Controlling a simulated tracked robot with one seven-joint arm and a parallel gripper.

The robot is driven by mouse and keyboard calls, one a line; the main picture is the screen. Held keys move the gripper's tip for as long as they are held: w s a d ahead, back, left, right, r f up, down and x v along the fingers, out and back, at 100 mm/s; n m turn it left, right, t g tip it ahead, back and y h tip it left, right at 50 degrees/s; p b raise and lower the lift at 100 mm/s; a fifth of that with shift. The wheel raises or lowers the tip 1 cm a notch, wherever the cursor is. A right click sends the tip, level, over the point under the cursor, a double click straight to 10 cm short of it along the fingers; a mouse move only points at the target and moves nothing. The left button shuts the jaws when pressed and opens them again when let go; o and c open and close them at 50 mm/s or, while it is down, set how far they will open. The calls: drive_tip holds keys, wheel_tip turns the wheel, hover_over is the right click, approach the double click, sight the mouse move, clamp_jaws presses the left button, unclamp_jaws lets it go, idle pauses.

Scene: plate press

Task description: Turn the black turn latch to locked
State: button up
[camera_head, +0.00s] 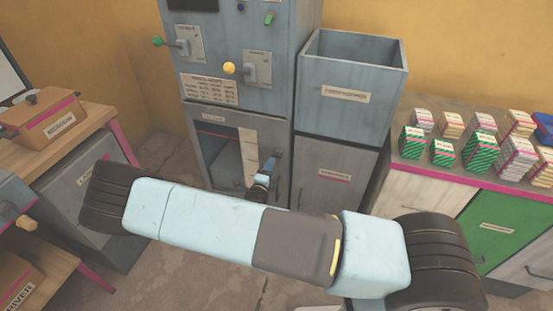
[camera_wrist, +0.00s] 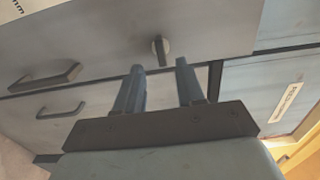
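The black turn latch (camera_wrist: 160,50) shows in the wrist view as a small dark knob on a grey front panel (camera_wrist: 110,45). Its bar looks roughly in line with the fingers, tilted slightly. My gripper (camera_wrist: 159,67) is open, its two blue-grey fingers apart, with the latch just beyond and between the fingertips in the picture. I cannot tell whether a finger touches it. In the head view my gripper (camera_head: 266,175) is small, in front of the lower part of the grey press cabinet (camera_head: 240,125). I cannot make out the latch there.
Black handles (camera_wrist: 45,77) sit left of the latch in the wrist view. A grey open-topped bin (camera_head: 345,105) stands right of the press. A counter (camera_head: 425,180) with several small cartons is further right. A wooden bench (camera_head: 90,130) stands left. My arm hides much floor.

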sight(277, 154)
drive_tip(key=shift+x, duration=2.9)
drive_tip(key=shift+c, duration=0.4)
